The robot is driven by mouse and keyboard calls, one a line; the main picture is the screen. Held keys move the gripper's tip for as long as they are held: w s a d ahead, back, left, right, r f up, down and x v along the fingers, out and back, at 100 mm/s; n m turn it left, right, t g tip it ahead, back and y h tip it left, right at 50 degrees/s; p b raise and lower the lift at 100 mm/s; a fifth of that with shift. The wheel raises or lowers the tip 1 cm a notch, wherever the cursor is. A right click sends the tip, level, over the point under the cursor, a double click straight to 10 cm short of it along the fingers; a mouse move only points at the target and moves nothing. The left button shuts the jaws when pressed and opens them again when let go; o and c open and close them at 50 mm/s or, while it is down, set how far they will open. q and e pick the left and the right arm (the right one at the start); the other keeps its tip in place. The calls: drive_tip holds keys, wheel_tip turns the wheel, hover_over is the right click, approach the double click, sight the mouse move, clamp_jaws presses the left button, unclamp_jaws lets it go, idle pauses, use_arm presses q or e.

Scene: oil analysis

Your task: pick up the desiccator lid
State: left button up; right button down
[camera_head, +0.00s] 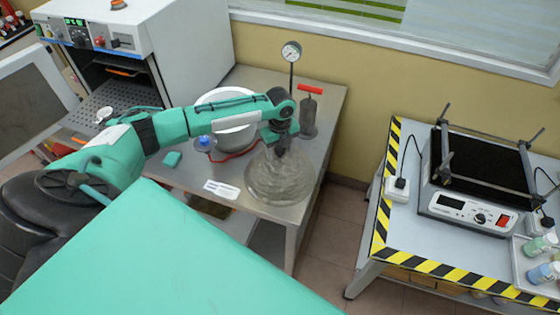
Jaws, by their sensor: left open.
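The desiccator lid (281,172) is clear glass and is the upper part of the glass desiccator on the steel table. The lid and the glass below it are hard to tell apart at this size. My left gripper (281,149) points down at the top of the lid, right over its knob. It is open, and its fingertips are close around or just above the knob. The gripper hides the knob, so I cannot tell whether they touch. My right gripper is not in view.
A white round vessel (229,137) and a pressure gauge (291,52) stand behind on the steel table (325,98). A red hose (236,155) runs near the desiccator. An open oven (165,40) is at left. A shaker (485,170) sits on the right table.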

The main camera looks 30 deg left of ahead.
use_arm(q)
clamp_jaws()
drive_tip(key=shift+w+r, duration=0.1)
drive_tip(key=shift+r, duration=0.15)
